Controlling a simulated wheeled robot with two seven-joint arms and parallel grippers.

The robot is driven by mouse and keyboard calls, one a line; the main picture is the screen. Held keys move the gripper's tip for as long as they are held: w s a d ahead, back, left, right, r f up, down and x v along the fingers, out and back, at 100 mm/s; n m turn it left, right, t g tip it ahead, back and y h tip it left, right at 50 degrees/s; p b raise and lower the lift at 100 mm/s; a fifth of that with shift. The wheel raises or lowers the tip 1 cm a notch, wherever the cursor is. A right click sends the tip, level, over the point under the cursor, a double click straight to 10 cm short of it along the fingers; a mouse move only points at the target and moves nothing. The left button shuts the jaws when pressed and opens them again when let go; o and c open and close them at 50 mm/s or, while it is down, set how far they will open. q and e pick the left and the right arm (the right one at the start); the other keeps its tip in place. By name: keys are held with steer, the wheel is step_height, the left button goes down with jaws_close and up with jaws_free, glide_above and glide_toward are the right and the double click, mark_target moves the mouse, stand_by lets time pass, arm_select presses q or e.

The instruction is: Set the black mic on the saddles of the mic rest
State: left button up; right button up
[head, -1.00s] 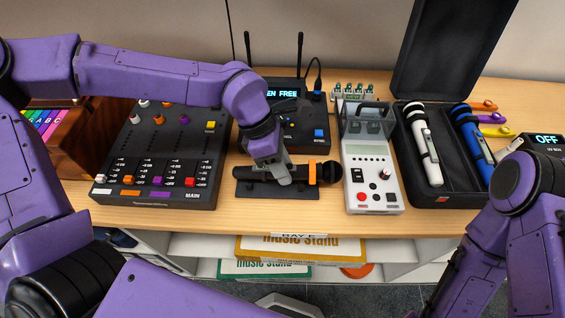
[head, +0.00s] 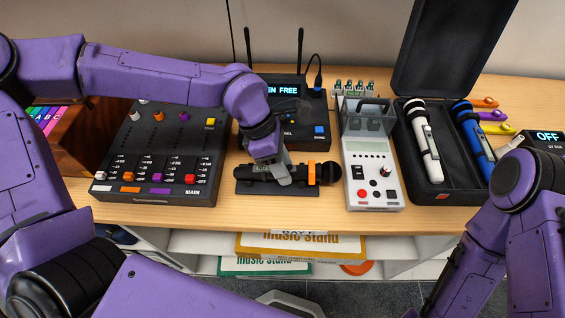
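The black mic (head: 328,173) lies horizontally over the dark mic rest (head: 250,188), its head pointing right. An orange band (head: 311,172) shows beside the mic's head. My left gripper (head: 278,176) comes down from above onto the middle of the mic's body. Its fingers are around the body, and the near finger covers part of it. The saddles are mostly hidden by the mic and the gripper, so I cannot tell whether the mic touches them. My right gripper is out of view; only the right arm shows at the right edge.
A mixer (head: 160,160) stands left of the rest, and a receiver (head: 300,118) with antennas stands behind it. A grey-white device (head: 372,180) is close on the right. Further right is an open case (head: 432,190) with a white and a blue mic. Bare wood lies in front.

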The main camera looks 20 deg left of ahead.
arm_select(q)
steer(key=o, duration=0.3)
steer(key=v, duration=1)
steer(key=shift+r+b, duration=0.3)
steer(key=shift+b, duration=0.1)
